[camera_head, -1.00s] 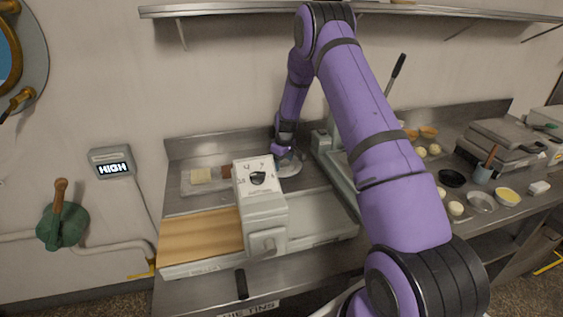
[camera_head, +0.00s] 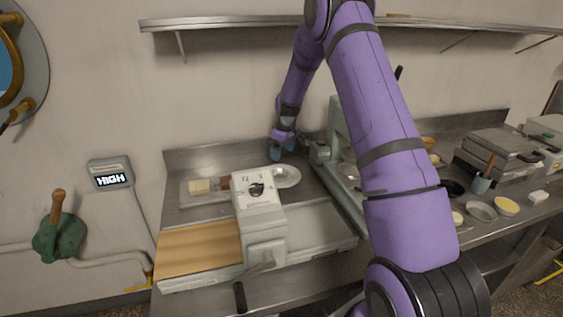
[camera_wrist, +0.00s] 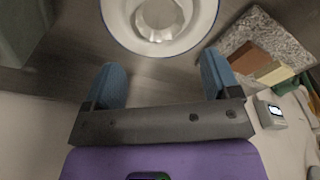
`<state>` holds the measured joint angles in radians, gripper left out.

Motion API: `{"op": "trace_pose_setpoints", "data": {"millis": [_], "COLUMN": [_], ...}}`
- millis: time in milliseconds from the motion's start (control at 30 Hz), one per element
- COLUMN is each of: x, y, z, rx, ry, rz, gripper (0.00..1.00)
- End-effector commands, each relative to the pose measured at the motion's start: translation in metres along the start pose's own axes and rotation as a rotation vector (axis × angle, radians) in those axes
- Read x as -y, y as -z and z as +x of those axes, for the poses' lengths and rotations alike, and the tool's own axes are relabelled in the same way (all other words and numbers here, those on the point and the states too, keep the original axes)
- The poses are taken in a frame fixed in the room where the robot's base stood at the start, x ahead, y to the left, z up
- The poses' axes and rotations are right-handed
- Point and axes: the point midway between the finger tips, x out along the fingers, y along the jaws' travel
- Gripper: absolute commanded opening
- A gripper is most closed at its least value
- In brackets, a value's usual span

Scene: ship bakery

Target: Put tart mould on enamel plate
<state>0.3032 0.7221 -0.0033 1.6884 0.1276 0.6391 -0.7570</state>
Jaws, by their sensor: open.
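The white enamel plate (camera_head: 293,183) lies on the steel counter behind the dough machine. In the wrist view the plate's blue rim (camera_wrist: 118,38) shows, cut off by the top edge. A small round silvery thing, which looks like the tart mould (camera_wrist: 160,14), sits inside the plate in the wrist view. In the head view it is too small to make out clearly. My gripper (camera_head: 283,150) is above and behind the plate. Its two blue fingers (camera_wrist: 161,82) are apart, with nothing between them, clear of the plate.
A speckled slab (camera_wrist: 240,35) with brown and yellow blocks lies beside the plate. The dough machine (camera_head: 262,220) stands in front, and a pale upright machine (camera_head: 338,125) to the right. Several bowls, including a metal one (camera_head: 481,211), stand farther right. A shelf (camera_head: 230,23) runs above.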

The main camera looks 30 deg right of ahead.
Motion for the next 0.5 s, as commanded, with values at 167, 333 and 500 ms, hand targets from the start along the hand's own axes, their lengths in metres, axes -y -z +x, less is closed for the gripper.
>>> {"op": "trace_pose_setpoints", "data": {"millis": [167, 333, 500], "x": [0.0, 0.009, 0.037], "y": [0.0, 0.0, -0.004], "z": [-0.016, -0.039, -0.093], "rx": [-0.001, -0.01, -0.035], "ry": [-0.001, -0.007, -0.026], "rz": [0.001, 0.007, 0.031], "gripper": [0.82, 0.82, 0.82]}}
